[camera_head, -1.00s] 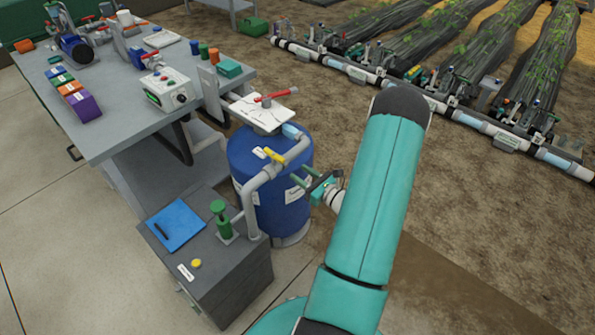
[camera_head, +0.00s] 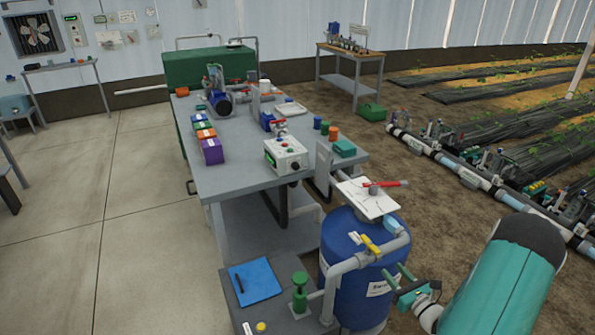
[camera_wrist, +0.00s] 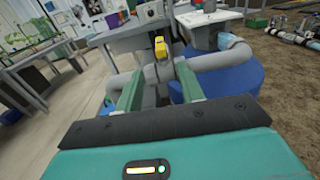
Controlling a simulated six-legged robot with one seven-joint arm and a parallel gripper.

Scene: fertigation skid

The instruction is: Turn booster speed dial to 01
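A pale control box (camera_head: 286,155) stands at the near edge of the grey bench, with a small green display and a dark round knob (camera_head: 295,165) on its front. It looks like the booster speed dial, but its markings are too small to read. My gripper (camera_head: 394,272) is at the lower right, beside the blue tank and well apart from the box. In the wrist view its two green fingers (camera_wrist: 160,88) are spread with nothing held between them. A yellow valve handle (camera_wrist: 160,48) shows beyond the fingers, apart from them.
Coloured boxes (camera_head: 211,150) and a teal block (camera_head: 343,148) flank the control box. Open concrete floor (camera_head: 130,220) lies to the left.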

